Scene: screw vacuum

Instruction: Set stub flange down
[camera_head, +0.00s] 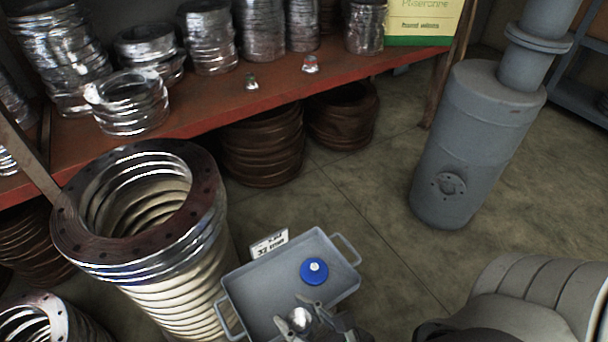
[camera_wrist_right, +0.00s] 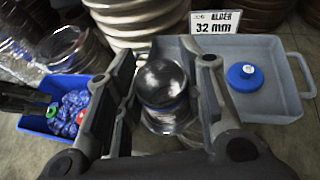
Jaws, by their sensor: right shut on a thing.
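The stub flange (camera_wrist_right: 163,84) is a shiny metal piece with a rounded top and a wider rim below. My right gripper (camera_wrist_right: 166,88) is shut on it, with one finger on each side. In the head view the flange (camera_head: 299,319) shows between the fingertips of my right gripper (camera_head: 310,312), over the near part of a grey tray (camera_head: 268,288). I cannot tell whether it touches the tray floor. The tray has two handles and a "32 mm" label (camera_wrist_right: 213,23). My left gripper does not show in the head view.
A blue round cap (camera_head: 314,270) lies in the tray. A tall stack of metal flanges (camera_head: 138,215) stands left of the tray. A blue bin (camera_wrist_right: 35,122) with blue parts shows in the wrist view. A shelf (camera_head: 215,115) holds metal rings behind.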

